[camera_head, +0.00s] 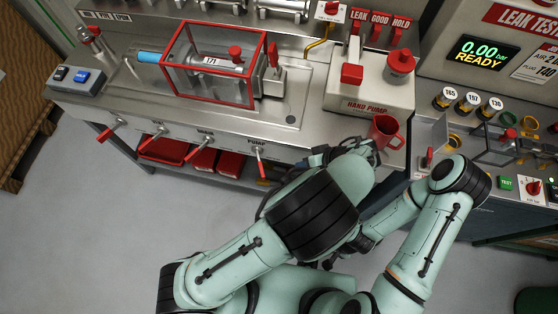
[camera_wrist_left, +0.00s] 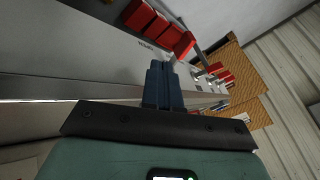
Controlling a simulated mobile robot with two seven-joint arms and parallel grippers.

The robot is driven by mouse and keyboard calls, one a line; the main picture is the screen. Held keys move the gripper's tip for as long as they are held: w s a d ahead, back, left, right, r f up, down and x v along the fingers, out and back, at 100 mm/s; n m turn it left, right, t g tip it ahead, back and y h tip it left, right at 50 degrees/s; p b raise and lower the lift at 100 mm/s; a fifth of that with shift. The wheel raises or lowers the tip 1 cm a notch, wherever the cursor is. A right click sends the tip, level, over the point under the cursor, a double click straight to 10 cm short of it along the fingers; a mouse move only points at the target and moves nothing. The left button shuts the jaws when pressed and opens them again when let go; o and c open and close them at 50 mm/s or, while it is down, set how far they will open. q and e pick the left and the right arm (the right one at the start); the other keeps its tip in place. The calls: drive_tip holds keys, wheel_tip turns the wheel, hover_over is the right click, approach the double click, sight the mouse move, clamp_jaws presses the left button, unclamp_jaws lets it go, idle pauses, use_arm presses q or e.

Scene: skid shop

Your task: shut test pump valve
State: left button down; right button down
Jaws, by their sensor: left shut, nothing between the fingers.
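The test pump valve (camera_head: 260,158) is a small lever under the PUMP label on the bench's front face. In the head view its handle hangs down and outward, with a reddish end.
Several similar red-handled levers (camera_head: 196,150) line the bench front to the left, slanting down-left. Red bins (camera_head: 203,162) sit on the shelf below. The floor on the left is clear.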

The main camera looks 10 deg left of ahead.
sight(260, 165)
use_arm(q)
drive_tip(key=shift+d+r, duration=0.2)
drive_tip(key=shift+r, duration=0.2)
drive_tip(key=a+f, duration=0.8)
drive_tip(key=a, duration=0.1)
drive_tip(key=shift+s+a+p, duration=0.15)
drive_tip(key=shift+a+p, duration=0.1)
drive_tip(key=shift+p, duration=0.15)
use_arm(e)
drive_tip(key=shift+w+r, duration=0.4)
drive_tip(key=shift+r, duration=0.05)
